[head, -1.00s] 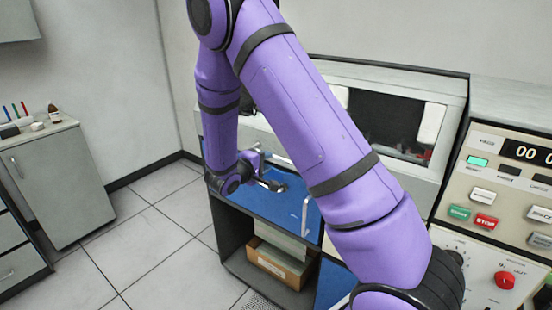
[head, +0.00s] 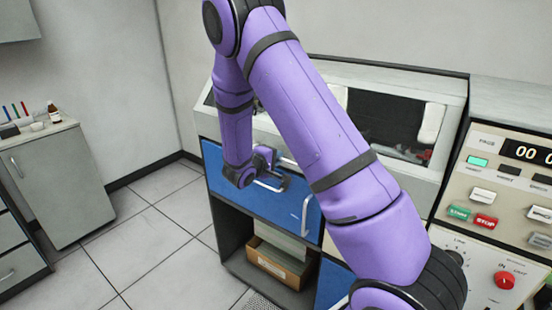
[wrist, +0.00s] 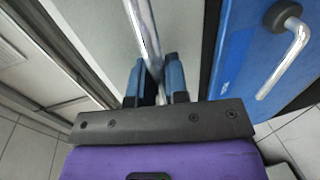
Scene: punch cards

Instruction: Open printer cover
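The printer cover appears to be the pale grey front with a dark window (head: 440,85), behind my arm; it looks closed. A long silver bar handle (wrist: 143,30) crosses a pale grey panel in the wrist view. Part of this bar also shows beside my gripper in the head view (head: 288,163). My gripper (wrist: 157,85) has its two dark blue fingers on either side of the bar. The fingers look parted, with some room around the bar; firm contact does not show. In the head view my gripper (head: 268,165) is small and partly hidden by the arm.
A blue panel (head: 225,175) lies below the grey front, with its own silver handle (head: 306,215). A cardboard box (head: 280,262) sits on a shelf below. A control panel with buttons (head: 485,195) stands at right. Floor at left is clear.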

